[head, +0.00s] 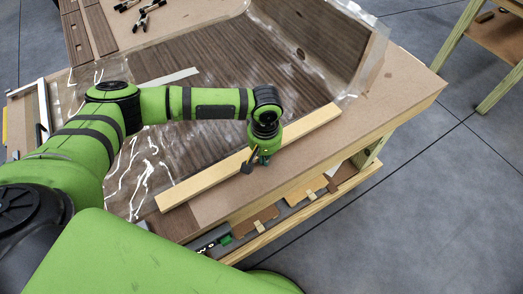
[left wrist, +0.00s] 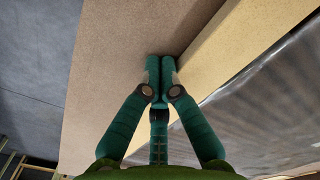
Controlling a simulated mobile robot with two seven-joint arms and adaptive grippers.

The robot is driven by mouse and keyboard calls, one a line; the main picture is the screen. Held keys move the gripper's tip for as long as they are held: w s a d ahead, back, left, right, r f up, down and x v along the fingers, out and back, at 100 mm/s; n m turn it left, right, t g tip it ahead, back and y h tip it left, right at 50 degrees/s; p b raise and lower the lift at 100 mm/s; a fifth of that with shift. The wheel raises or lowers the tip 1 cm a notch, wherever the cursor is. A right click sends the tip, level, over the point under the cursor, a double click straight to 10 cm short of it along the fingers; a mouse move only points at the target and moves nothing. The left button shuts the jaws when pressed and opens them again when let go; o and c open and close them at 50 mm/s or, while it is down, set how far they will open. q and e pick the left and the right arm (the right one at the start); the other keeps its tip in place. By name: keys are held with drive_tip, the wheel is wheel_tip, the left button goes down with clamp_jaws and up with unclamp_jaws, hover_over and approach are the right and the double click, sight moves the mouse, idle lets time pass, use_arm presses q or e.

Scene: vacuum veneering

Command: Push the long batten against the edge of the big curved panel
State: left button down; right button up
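The long batten (head: 300,132) is a pale yellow wooden strip. It lies along the near edge of the big curved panel (head: 200,60), which is dark brown wood under clear film. The batten also shows in the left wrist view (left wrist: 215,55), with the panel (left wrist: 268,100) just beyond it. I cannot tell whether they touch along the whole length. My left gripper (head: 251,164) is low over the bench on the batten's near side. In the left wrist view its fingertips (left wrist: 161,68) are together, empty, close beside the batten's side face. My right gripper is out of view.
The brown bench top (head: 403,90) has a bare strip on the near side of the batten. A shelf (head: 316,203) below holds flat pieces. Black clamps (head: 143,20) lie at the back. Another wooden table (head: 497,38) stands at the right, with grey floor between.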

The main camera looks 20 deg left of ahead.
use_arm(q)
drive_tip(key=shift+w+a, duration=0.35)
drive_tip(key=shift+a, duration=0.15)
idle(1.3)
drive_tip(key=shift+s+d+r+p, duration=0.1)
drive_tip(key=shift+d+r+p, duration=0.05)
drive_tip(key=shift+r+p, duration=0.4)
drive_tip(key=shift+s+d+r+p, duration=0.1)
drive_tip(key=shift+r+p, duration=0.25)
drive_tip(key=shift+p, duration=0.35)
drive_tip(key=r+p, duration=0.2)
drive_tip(key=s+d+r+p, duration=0.1)
drive_tip(key=p, duration=0.1)
drive_tip(key=shift+d+r, duration=0.1)
drive_tip(key=shift+r, duration=0.05)
drive_tip(key=shift+w, duration=0.1)
